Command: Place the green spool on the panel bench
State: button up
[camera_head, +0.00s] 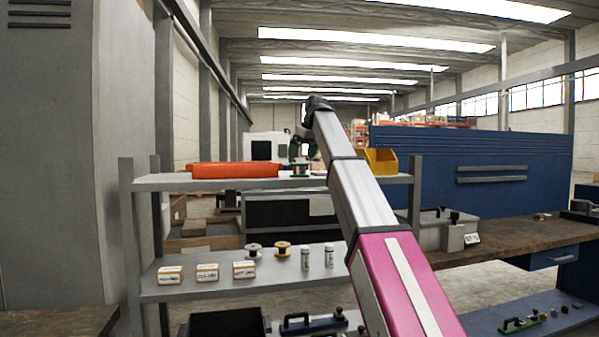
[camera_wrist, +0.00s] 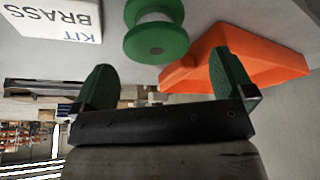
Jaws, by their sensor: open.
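The green spool (camera_head: 300,170) stands on the top board of the grey shelf rack, right of an orange object. In the wrist view the green spool (camera_wrist: 157,32) shows large, beyond and roughly between my two green fingertips. My gripper (camera_head: 302,148) is above the spool in the head view, partly hidden by my arm. In the wrist view my gripper (camera_wrist: 165,75) is open with nothing between its fingers. A wood-topped bench (camera_head: 510,238) with a blue panel behind it stands at the right; I cannot tell for certain that it is the panel bench.
The orange object (camera_head: 235,170) lies left of the spool and also shows close by in the wrist view (camera_wrist: 235,62). A white kit box (camera_wrist: 55,18) is on the spool's other side. A yellow bin (camera_head: 381,160) is right of my arm. Other spools and boxes fill the lower shelf (camera_head: 200,291).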

aim_at(298, 168)
jog(key=shift+w+x, duration=0.15)
jog(key=shift+x, duration=1.55)
jog(key=shift+w+x, duration=0.15)
jog(key=shift+x, duration=1.6)
jog(key=shift+r, duration=0.15)
jog(key=c, duration=1)
jog(key=shift+o, duration=0.2)
